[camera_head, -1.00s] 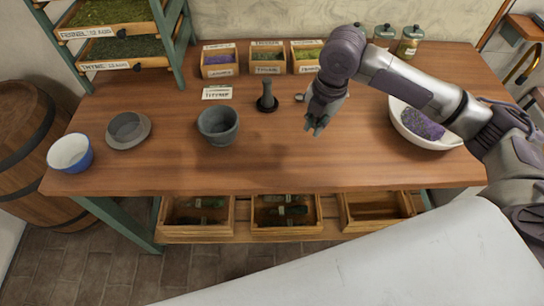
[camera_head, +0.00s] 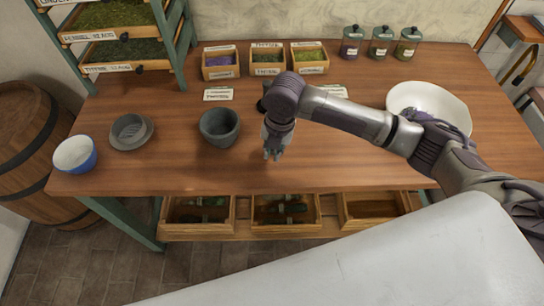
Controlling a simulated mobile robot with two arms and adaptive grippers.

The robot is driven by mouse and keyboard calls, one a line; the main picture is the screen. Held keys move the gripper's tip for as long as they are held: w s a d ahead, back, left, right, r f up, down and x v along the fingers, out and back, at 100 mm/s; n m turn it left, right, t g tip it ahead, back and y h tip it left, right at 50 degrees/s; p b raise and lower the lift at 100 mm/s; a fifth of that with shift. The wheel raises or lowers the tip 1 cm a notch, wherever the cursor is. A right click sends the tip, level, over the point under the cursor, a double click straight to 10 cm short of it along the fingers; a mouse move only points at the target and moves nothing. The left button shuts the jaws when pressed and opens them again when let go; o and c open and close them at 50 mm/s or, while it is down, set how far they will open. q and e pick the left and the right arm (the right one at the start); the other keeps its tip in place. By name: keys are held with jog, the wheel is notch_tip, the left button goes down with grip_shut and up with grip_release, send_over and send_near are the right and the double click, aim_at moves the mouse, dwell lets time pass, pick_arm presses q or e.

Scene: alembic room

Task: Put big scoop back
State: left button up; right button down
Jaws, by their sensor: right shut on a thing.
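My right gripper (camera_head: 272,154) hangs fingers-down over the middle of the table, to the right of the grey mortar (camera_head: 219,127). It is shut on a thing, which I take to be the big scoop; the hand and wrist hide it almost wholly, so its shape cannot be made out. The dark pestle is mostly hidden behind my right wrist. My left gripper is not in view.
The wooden table (camera_head: 180,170) is clear along its front. A blue-white cup (camera_head: 75,154) and grey dish (camera_head: 131,131) stand left, a white bowl (camera_head: 452,101) right. Small labelled boxes (camera_head: 268,62) and glass jars (camera_head: 381,44) line the back. Open drawers (camera_head: 372,222) sit below.

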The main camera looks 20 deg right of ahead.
aim_at(271, 168)
notch_tip(271, 168, down, 4)
jog(key=shift+a+r+p, duration=0.1)
jog(key=shift+p, duration=0.4)
jog(key=shift+f, duration=0.2)
jog(key=shift+f, duration=0.2)
jog(key=c, duration=1.2)
grip_release()
jog(key=shift+o, duration=0.2)
notch_tip(271, 168, up, 12)
jog(key=d+b, duration=0.1)
jog(key=shift+s+d+r, duration=0.15)
jog(key=shift+s, duration=0.15)
